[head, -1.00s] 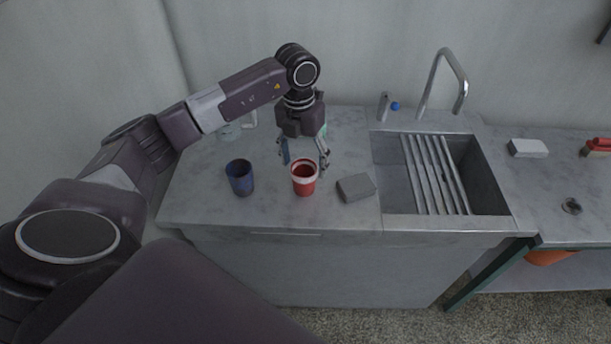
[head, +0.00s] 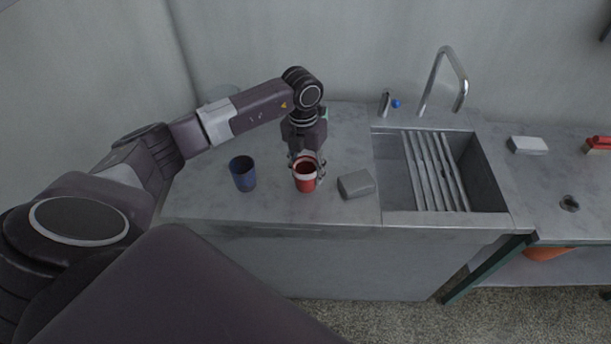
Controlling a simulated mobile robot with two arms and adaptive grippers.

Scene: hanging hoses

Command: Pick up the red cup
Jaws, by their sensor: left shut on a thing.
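The red cup (head: 305,181) with a pale band below its rim stands upright on the grey counter (head: 270,208), in the middle of the head view. My left gripper (head: 306,170) comes down from behind and above it. Its fingers are at either side of the cup near the rim, shut on it. I cannot tell whether the cup is clear of the counter. My right gripper is not in view.
A blue cup (head: 243,173) stands left of the red cup. A grey block (head: 356,184) lies close on its right. Further right are the sink (head: 487,185) with slats and a tall tap (head: 440,75). The counter's front left is bare.

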